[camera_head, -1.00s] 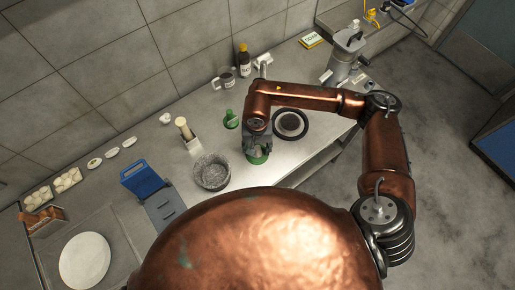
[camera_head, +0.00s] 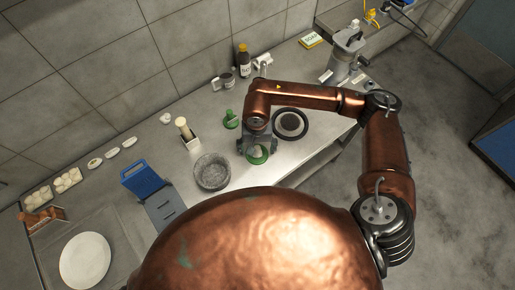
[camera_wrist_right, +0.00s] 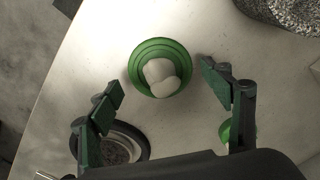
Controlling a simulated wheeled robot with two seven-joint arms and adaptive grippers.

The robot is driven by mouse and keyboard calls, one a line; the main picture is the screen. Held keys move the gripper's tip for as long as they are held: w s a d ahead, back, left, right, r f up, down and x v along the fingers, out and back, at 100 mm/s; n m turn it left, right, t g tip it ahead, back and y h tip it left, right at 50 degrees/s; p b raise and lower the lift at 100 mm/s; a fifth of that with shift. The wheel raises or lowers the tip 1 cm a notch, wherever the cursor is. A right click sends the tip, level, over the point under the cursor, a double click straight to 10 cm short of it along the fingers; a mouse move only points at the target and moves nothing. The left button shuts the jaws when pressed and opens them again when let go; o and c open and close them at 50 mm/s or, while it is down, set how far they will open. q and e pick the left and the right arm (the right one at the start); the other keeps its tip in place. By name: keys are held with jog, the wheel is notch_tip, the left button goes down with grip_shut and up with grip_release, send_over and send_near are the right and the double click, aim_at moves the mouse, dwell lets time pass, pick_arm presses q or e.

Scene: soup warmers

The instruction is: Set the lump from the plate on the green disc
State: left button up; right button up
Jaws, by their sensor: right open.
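The pale, rounded lump (camera_wrist_right: 161,76) lies on the green disc (camera_wrist_right: 142,58), inside its stepped rings, in the right wrist view. In the head view the lump (camera_head: 257,151) shows pale on the green disc (camera_head: 259,161), partly hidden by my right gripper (camera_head: 255,146). My right gripper is open, with one finger to each side of the lump and a visible gap on both sides. My left gripper is not in view.
A grey speckled bowl (camera_head: 212,171) stands left of the disc. A green item with an upright part (camera_head: 231,120) stands behind. A bottle (camera_head: 244,61), a mug (camera_head: 226,80) and a metal pot (camera_head: 346,55) stand farther back. A white plate (camera_head: 84,260) lies at lower left.

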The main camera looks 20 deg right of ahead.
aim_at(257, 150)
jog(key=shift+r+p, duration=0.95)
jog(key=shift+r, duration=2.35)
